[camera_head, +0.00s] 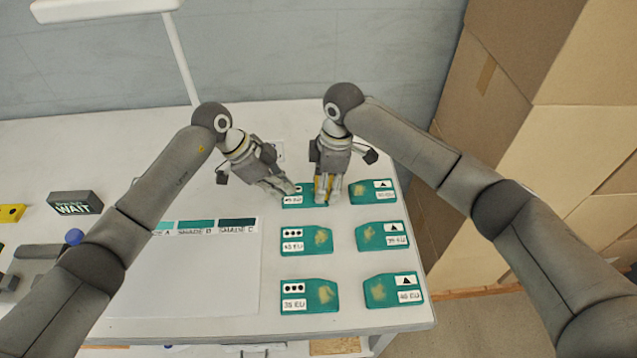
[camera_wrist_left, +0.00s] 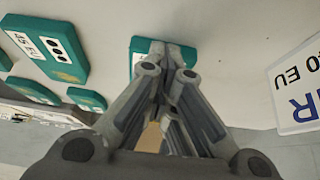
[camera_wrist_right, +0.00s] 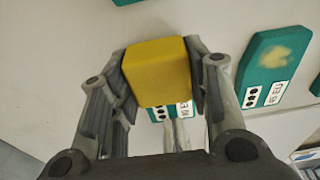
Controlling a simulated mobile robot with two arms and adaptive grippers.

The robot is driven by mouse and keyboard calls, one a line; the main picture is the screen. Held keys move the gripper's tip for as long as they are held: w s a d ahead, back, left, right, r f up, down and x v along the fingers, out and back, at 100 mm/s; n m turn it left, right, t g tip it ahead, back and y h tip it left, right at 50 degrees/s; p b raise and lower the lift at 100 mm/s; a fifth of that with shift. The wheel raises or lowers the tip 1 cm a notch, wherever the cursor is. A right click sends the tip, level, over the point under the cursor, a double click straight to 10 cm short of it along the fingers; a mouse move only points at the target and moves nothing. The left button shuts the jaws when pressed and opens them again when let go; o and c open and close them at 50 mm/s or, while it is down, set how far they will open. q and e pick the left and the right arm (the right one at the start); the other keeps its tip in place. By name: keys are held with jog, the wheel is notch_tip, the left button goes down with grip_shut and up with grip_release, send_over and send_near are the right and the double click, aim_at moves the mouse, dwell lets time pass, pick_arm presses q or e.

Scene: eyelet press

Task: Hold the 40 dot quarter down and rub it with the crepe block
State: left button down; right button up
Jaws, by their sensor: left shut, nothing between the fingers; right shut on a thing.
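The 40 dot quarter is the teal piece (camera_head: 291,187) at the back of the left column in the head view; its label is partly hidden. My left gripper (camera_head: 294,194) is shut and empty, its fingertips on or just above this piece; I cannot tell if they touch. The teal piece (camera_wrist_left: 137,45) also shows behind the fingertips in the left wrist view. My right gripper (camera_head: 326,196) is shut on the yellow crepe block (camera_wrist_right: 158,72), beside the left fingertips. The block is over the quarter's right part and hides it; contact is unclear. The quarter's dot label (camera_wrist_right: 184,108) shows below the block.
Several other teal quarters with pale patches lie in two columns, such as a dot one (camera_head: 306,240) and a triangle one (camera_head: 382,236). A shade card (camera_head: 205,227) lies left of them. A dark WAIT block (camera_head: 75,203) stands far left. Cardboard boxes (camera_head: 560,150) stand right of the table.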

aim_at(309, 193)
pick_arm(q)
jog(key=shift+f, duration=0.1)
pick_arm(e)
jog(key=a, duration=0.3)
jog(key=shift+d, duration=1.5)
jog(key=shift+a, duration=1.75)
notch_tip(309, 193, up, 2)
jog(key=shift+d+r, duration=0.1)
jog(key=shift+r, duration=0.05)
notch_tip(309, 193, up, 6)
jog(key=shift+f, duration=0.1)
